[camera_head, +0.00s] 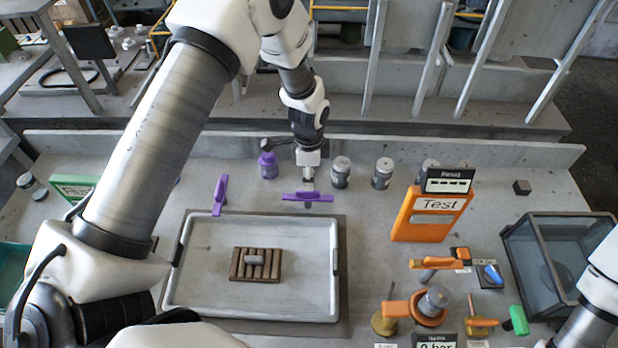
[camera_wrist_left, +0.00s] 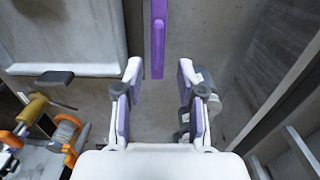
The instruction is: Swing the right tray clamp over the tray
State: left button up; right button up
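The right tray clamp (camera_head: 307,197) is a purple bar behind the tray's far right corner, lying sideways and not over the tray. The grey tray (camera_head: 176,262) holds a small brown slatted block with a grey piece on it. The left tray clamp (camera_head: 220,195), also purple, is near the far left corner. My left gripper (camera_head: 308,178) is at the right clamp, pointing down. In the left wrist view it is open (camera_wrist_left: 159,72), with the purple bar's end (camera_wrist_left: 158,42) between the fingertips; contact cannot be told. My right gripper is out of view.
A purple-topped bottle (camera_head: 268,164) and grey jars (camera_head: 341,172) stand behind the clamps. An orange Test stand (camera_head: 432,215), valve parts (camera_head: 432,304) and a glass-sided box (camera_head: 562,262) are to the right. A low wall (camera_head: 480,150) runs along the back.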

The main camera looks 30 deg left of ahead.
aim_at(308, 192)
pick_arm(q)
jog(key=f, duration=0.1)
jog(key=s+f+p, duration=0.1)
jog(key=shift+s+d+f, duration=0.1)
jog(key=shift+d+f, duration=0.1)
jog(key=shift+f, duration=0.1)
jog(key=f, duration=0.2)
jog(key=w+f, duration=0.1)
jog(key=shift+a, duration=0.35)
jog(key=shift+w+f, duration=0.15)
jog(key=shift+f, duration=0.1)
jog(key=shift+s+d+r, duration=0.1)
jog(key=shift+s+r, duration=0.2)
jog(key=shift+s, duration=0.05)
grip_shut()
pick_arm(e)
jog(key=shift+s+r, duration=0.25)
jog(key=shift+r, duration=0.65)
pick_arm(q)
jog(key=shift+d, duration=0.1)
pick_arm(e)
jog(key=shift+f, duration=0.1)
